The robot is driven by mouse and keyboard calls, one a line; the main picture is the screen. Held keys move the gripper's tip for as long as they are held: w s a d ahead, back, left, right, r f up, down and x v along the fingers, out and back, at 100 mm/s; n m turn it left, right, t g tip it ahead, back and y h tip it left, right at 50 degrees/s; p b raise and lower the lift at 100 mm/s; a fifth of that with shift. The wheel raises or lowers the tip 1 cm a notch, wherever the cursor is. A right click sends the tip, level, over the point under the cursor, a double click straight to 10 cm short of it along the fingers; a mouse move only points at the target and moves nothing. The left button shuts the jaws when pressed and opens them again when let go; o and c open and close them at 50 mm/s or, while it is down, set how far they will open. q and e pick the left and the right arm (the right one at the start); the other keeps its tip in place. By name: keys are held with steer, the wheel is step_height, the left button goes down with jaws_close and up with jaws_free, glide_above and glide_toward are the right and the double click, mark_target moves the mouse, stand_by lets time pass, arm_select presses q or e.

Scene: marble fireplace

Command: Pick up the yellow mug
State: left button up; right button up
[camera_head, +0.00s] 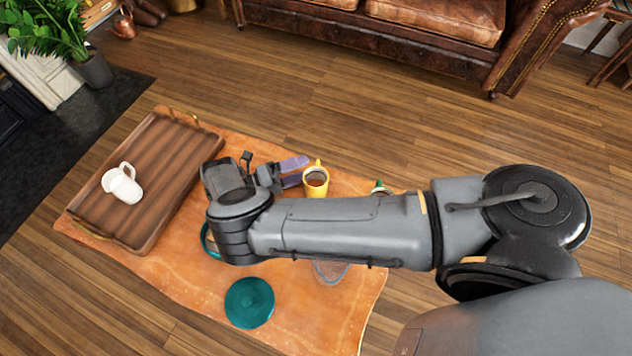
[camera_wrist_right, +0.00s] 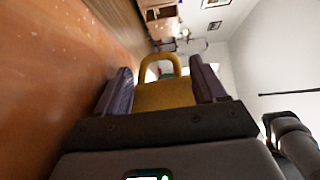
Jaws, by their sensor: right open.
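The yellow mug (camera_head: 317,188) stands upright on the orange table in the head view, with dark contents and its handle toward the top of the picture. My right gripper (camera_head: 300,171) reaches it from the left, its two purple fingers open and their tips right at the mug. In the right wrist view the mug (camera_wrist_right: 165,95) shows between the open fingers of the gripper (camera_wrist_right: 160,70), handle on the far side. Whether the fingers touch it I cannot tell. My left gripper is not in view.
A wooden tray (camera_head: 150,165) with a white pitcher (camera_head: 122,186) is at the left of the orange table (camera_head: 335,325). A teal plate (camera_head: 249,303) lies at the front. My right arm partly hides a bowl (camera_head: 330,272), a teal-rimmed dish (camera_head: 206,240) and a small green-and-white item (camera_head: 379,187).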

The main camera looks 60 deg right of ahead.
steer(key=shift+p+x, duration=0.35)
steer(key=shift+x, duration=1.55)
steer(key=shift+a, duration=0.1)
steer(key=shift+c, duration=0.5)
steer(key=shift+r, duration=0.1)
steer(key=c, duration=1)
